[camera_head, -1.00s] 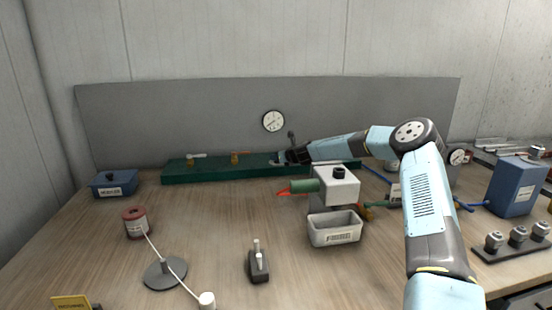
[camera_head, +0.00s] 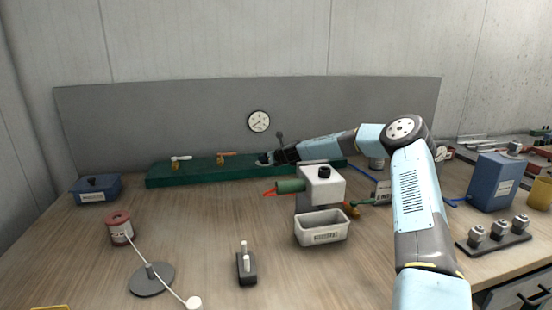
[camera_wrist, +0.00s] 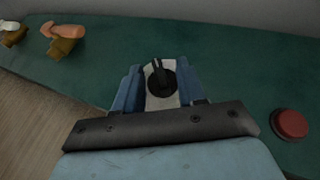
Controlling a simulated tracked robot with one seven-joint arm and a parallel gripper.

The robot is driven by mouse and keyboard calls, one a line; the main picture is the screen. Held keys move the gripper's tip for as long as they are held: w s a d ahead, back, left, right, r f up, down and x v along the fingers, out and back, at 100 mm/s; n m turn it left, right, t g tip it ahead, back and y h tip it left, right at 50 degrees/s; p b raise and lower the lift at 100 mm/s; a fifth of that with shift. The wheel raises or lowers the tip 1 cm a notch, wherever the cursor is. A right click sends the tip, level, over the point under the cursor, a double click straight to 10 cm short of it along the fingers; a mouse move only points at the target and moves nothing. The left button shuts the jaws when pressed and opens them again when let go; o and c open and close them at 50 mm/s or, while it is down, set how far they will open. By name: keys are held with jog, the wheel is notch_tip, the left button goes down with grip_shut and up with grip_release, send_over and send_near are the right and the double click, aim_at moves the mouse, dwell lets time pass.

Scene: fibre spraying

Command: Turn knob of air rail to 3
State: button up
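The air rail (camera_head: 205,172) is a long dark green block along the back of the table; its green top (camera_wrist: 235,60) fills much of the wrist view. A black knob (camera_wrist: 160,79) with a raised pointer sits on a white plate on it. My gripper (camera_wrist: 160,88) is open, with one blue finger on each side of the knob; gaps show between fingers and knob. In the head view my gripper (camera_head: 272,158) is at the rail's right half, and the knob is hidden there. No scale marks are readable around the knob.
A red button (camera_wrist: 290,124) is on the rail right of my gripper. Orange-handled (camera_head: 226,155) and white-handled (camera_head: 181,158) valves stand to the left. A round gauge (camera_head: 259,121) is on the grey panel behind. A white box with a green nozzle (camera_head: 322,187) stands in front, near my arm.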

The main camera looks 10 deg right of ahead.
jog(key=v, duration=1.2)
jog(key=shift+f, duration=0.15)
jog(key=shift+s, duration=0.15)
jog(key=w+a+f+m, duration=0.1)
jog(key=w+a+m, duration=0.1)
jog(key=m, duration=0.9)
jog(key=w+a+f+m+y, duration=0.1)
jog(key=w+m, duration=0.4)
jog(key=m, duration=0.6)
jog(key=w+a+f+m+g, duration=0.1)
jog(key=w+a+f+m, duration=0.1)
jog(key=m, duration=1)
jog(key=shift+w+a+f+y, duration=0.2)
jog(key=shift+w+a, duration=0.1)
jog(key=shift+w, duration=0.2)
jog(key=shift+w+a+f+y, duration=0.15)
jog(key=shift+w+a+y, duration=0.05)
jog(key=shift+w+a, duration=0.2)
